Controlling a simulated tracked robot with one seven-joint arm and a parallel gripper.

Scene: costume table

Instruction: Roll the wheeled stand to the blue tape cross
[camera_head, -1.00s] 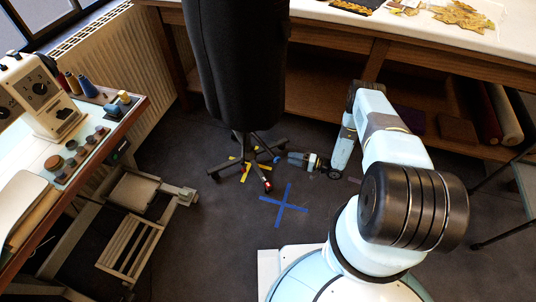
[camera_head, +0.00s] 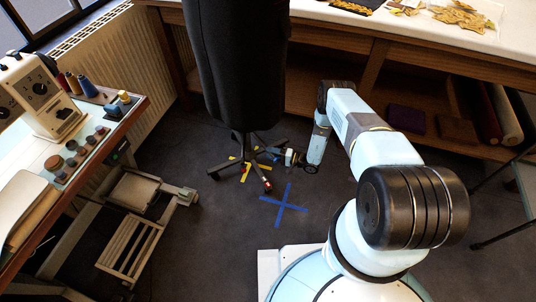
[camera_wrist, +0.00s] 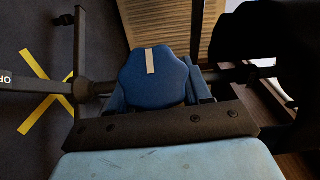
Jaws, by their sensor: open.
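The wheeled stand is a black dress form (camera_head: 237,65) on a dark star base with casters (camera_head: 243,165). One leg has a red and white mark near its end. The base stands over a yellow tape cross, which also shows in the wrist view (camera_wrist: 45,120). The blue tape cross (camera_head: 284,205) lies on bare floor, in front and right of the base. My gripper (camera_head: 275,158) is open, low at the base's right side. In the wrist view a blue pad with a white stripe (camera_wrist: 152,75) is close ahead; its attachment and any contact are unclear.
A wooden table with shelves (camera_head: 375,60) runs behind the stand. At left are a sewing-machine table (camera_head: 128,117), a slatted wooden frame (camera_head: 130,245) and a radiator (camera_head: 110,60). The floor around the blue cross is clear.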

